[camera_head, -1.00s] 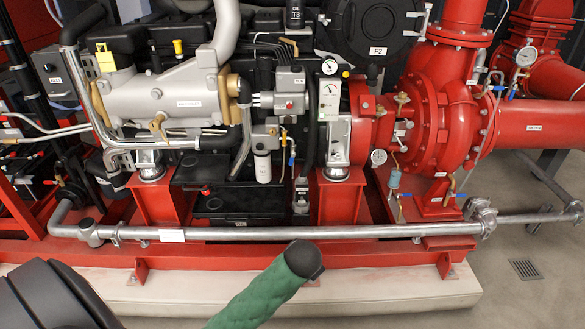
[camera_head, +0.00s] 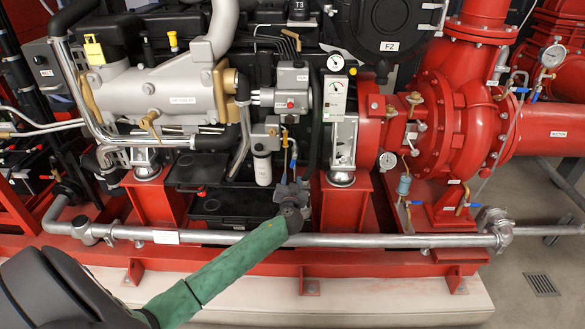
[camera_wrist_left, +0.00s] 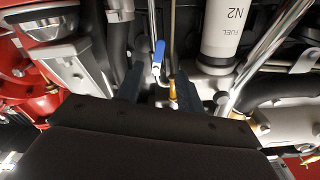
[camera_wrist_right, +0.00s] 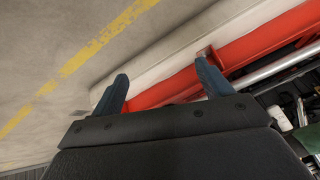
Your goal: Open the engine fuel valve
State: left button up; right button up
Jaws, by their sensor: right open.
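A small valve with a blue handle (camera_head: 293,160) sits on thin pipework beside the white fuel filter (camera_head: 262,169) in the head view. My right gripper (camera_wrist_right: 162,72) is open and empty, seen only in the right wrist view.
A horizontal silver pipe (camera_head: 370,240) runs along the red base frame (camera_head: 345,264), below my left gripper. A red pump casing (camera_head: 446,120) stands at the right. A grey control box (camera_head: 291,88) is above the valve. Open floor (camera_wrist_right: 45,70) lies below my right gripper.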

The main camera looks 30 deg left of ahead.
aim_at(292, 165)
pick_arm(q)
jog(key=shift+n, duration=0.3)
jog(key=p+x, duration=0.1)
jog(key=x, duration=0.6)
jog(key=shift+w+a, duration=0.1)
jog(key=shift+w+a+f, duration=0.15)
jog(key=shift+w, duration=0.1)
pick_arm(e)
jog(key=shift+g, duration=0.3)
notch_tip(292, 165, up, 6)
jog(key=shift+s+d+f, duration=0.15)
